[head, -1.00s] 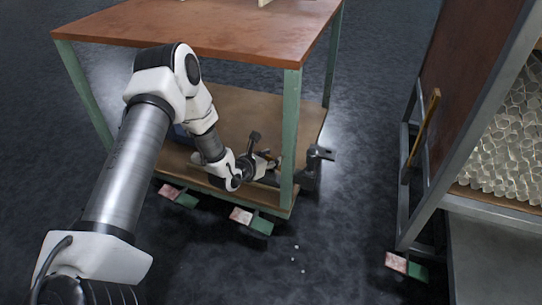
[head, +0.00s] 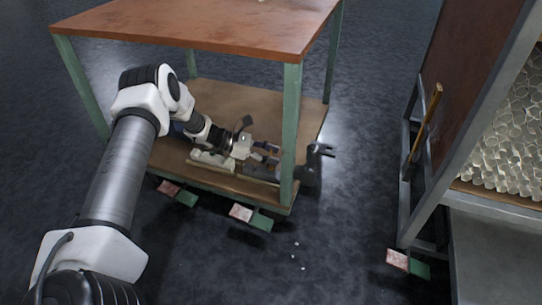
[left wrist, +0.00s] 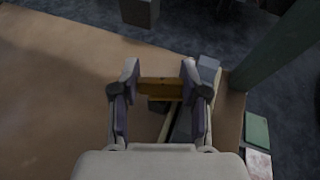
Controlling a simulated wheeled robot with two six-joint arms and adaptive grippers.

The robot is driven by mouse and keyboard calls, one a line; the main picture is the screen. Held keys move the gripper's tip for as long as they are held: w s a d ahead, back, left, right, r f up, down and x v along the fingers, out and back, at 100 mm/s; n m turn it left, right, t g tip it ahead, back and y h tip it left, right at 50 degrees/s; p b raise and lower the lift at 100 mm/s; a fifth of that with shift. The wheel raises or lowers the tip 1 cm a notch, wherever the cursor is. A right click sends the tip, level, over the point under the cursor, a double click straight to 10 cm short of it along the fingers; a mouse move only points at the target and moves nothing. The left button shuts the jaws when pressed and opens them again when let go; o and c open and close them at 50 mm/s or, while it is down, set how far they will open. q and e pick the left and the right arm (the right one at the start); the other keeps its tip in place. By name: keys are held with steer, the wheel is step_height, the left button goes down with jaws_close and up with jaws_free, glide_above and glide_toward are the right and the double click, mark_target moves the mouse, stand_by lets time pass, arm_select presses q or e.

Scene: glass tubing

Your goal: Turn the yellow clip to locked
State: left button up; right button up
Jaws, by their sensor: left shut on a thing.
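The yellow clip (left wrist: 160,88) shows in the left wrist view as a short yellow-orange bar between the two fingers of my left gripper (left wrist: 160,72). The fingers stand apart with the bar spanning the space between them, and the gripper is shut on it. In the head view my left gripper (head: 264,152) is low over the front right part of the cart's lower shelf (head: 240,105). There the clip is too small and covered to make out clearly. A dark bar-like part lies under the clip in the wrist view. My right gripper is not in view.
The cart's brown top (head: 200,28) hangs above my left arm, and a green leg (head: 290,135) stands just right of the gripper. A dark fixture (head: 312,165) juts past the shelf's right edge.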

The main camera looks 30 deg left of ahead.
arm_select(q)
steer(key=shift+m+g+h, duration=0.9)
steer(key=shift+m+g, duration=1.1)
steer(key=shift+g, duration=0.1)
steer(key=o, duration=1.2)
steer(key=shift+c, duration=0.2)
steer(key=v, duration=1.2)
steer(key=shift+w, duration=0.1)
